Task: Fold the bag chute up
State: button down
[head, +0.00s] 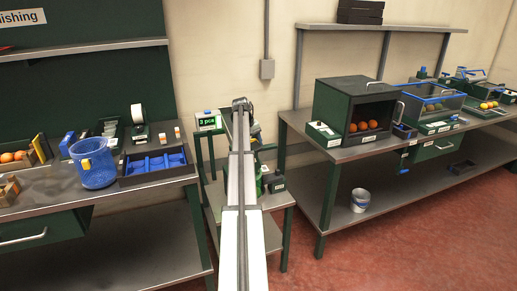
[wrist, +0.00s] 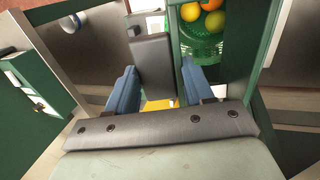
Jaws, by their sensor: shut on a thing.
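In the wrist view my gripper (wrist: 160,88) has its two blue fingers on either side of a dark grey bar (wrist: 152,65), and it is shut on it. The bar looks like part of the bag chute, but its full shape is hidden. A small yellow patch (wrist: 160,104) shows below the bar, between the fingers. In the head view my gripper (head: 241,104) is at the far end of my outstretched arm, over the small middle stand. The arm hides most of the chute there.
A green basket (wrist: 205,47) with yellow and orange fruit is right of the fingers. A "3 pcs" sign (head: 208,122) stands left of my arm. Benches flank the stand: a blue basket (head: 93,165) left, a dark green box (head: 352,108) with oranges right. The red floor (head: 400,245) is mostly clear.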

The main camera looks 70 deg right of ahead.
jog(key=w+a+r+g+h, duration=0.2)
jog(key=w+a+g+h, duration=0.1)
jog(key=w+a, duration=0.3)
jog(key=w+a+r+g+h, duration=0.2)
jog(key=w+a+g+h, duration=0.2)
jog(key=w+a, duration=0.2)
jog(key=shift+w+a+r+h, duration=0.2)
jog(key=shift+w+r+h, duration=0.15)
jog(key=shift+w, duration=0.15)
jog(key=c, duration=0.7)
grip_release()
jog(key=shift+a, duration=0.1)
jog(key=shift+o, duration=0.6)
jog(key=shift+s+f, duration=0.15)
jog(key=v, duration=1.4)
jog(key=shift+f, duration=0.1)
